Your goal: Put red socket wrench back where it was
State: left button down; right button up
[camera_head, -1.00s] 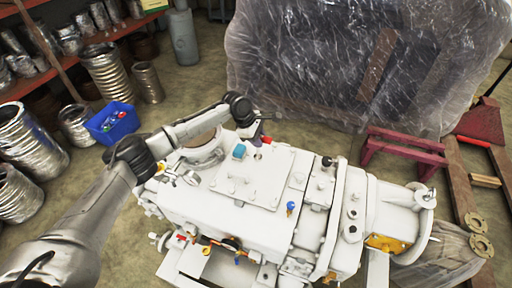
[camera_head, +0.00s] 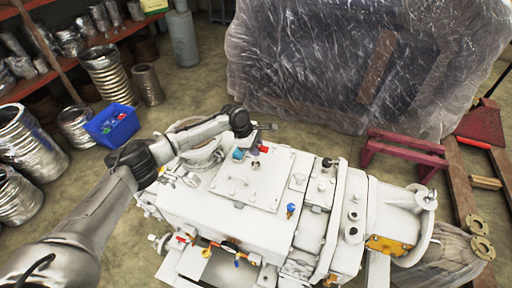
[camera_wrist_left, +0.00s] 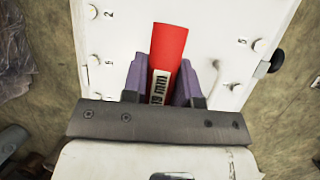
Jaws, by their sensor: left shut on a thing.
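The red socket wrench (camera_wrist_left: 168,45) is between the purple-grey fingers of my left gripper (camera_wrist_left: 161,82) in the left wrist view. The fingers are shut on it, and a printed label shows on its side. In the head view a small red part of the wrench (camera_head: 264,149) shows beside my left gripper (camera_head: 252,146), over the back edge of the white machine's cover plate (camera_head: 262,178). Its lower end is hidden, so I cannot tell whether it touches the plate. My right gripper is not in view.
A blue-topped piece (camera_head: 238,155) stands close left of the gripper, and another blue piece (camera_head: 291,208) is at the plate's right side. Numbered bolts (camera_wrist_left: 92,12) line the plate. A blue bin (camera_head: 112,125) stands on the floor at left.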

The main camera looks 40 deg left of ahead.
pick_arm(q)
jog(key=c, duration=0.9)
grip_release()
